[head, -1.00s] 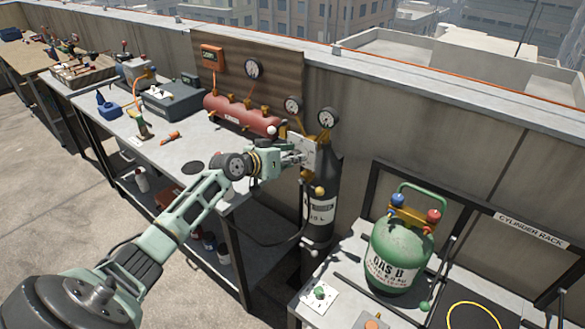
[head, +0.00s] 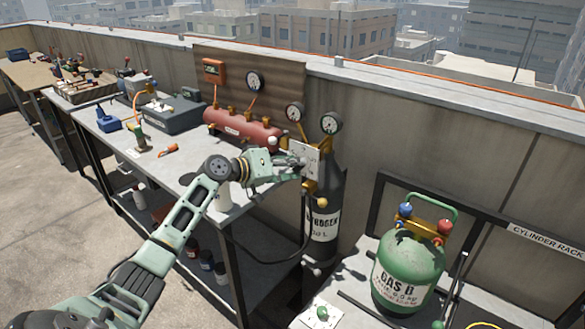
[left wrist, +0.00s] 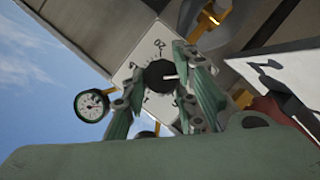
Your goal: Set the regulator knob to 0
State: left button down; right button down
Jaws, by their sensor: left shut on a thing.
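The regulator's pale dial plate (head: 305,163) is mounted at the top of the dark nitrogen cylinder (head: 322,200). My left gripper (head: 298,162) is at the front of this plate and hides the knob in the head view. In the left wrist view the black round knob (left wrist: 157,75) sits on the plate (left wrist: 135,65), between my left fingers, and the gripper is shut on it. A white mark on the knob points to the right in that view. My right gripper is not in view.
Gauges (head: 331,123) stand above the regulator. A red manifold (head: 240,131) lies on the bench to the left. A green gas cylinder (head: 408,270) stands on the lower table at right. A black hose (head: 262,262) hangs below the regulator.

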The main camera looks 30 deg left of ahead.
pick_arm(q)
jog(key=shift+d+f, duration=0.1)
jog(key=shift+d, duration=0.1)
jog(key=c, duration=1.5)
grip_release()
jog(key=shift+d, duration=0.1)
jog(key=shift+a, duration=0.2)
jog(key=v, duration=1.2)
jog(key=shift+d, duration=0.15)
